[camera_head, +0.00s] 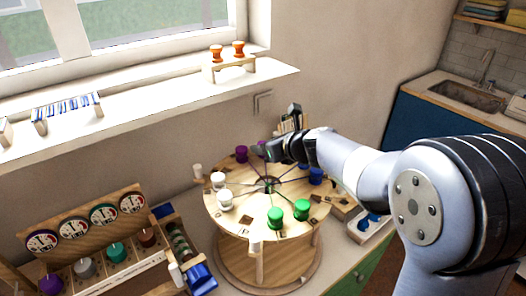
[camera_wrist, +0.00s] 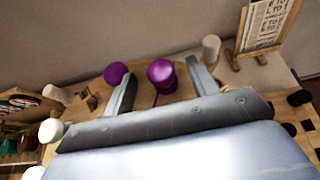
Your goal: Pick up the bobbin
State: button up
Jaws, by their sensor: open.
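Several coloured bobbins stand on a round wooden turntable (camera_head: 235,205). In the wrist view, one purple bobbin (camera_wrist: 162,74) stands between the fingertips of my open gripper (camera_wrist: 160,70), with a gap on both sides. A second purple bobbin (camera_wrist: 116,73) is just outside the left finger. In the head view, my gripper (camera_head: 264,150) is at the turntable's far edge, beside a purple bobbin (camera_head: 241,153), and it partly hides the other one. Green bobbins (camera_head: 275,217), white bobbins (camera_head: 218,180) and blue bobbins (camera_head: 316,176) stand around the rest of the turntable. I cannot tell which bobbin the task means.
A rack with dials (camera_head: 103,213) and coloured bobbins stands at the left. Orange bobbins (camera_head: 238,48) sit on a small stand on the windowsill. A printed card on a wooden stand (camera_wrist: 265,25) and a pale post (camera_wrist: 211,47) are close to the gripper's right finger.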

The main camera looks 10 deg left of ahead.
jog(key=shift+a, duration=0.1)
jog(key=shift+c, duration=0.6)
jog(key=c, duration=1)
jog(key=shift+o, duration=0.2)
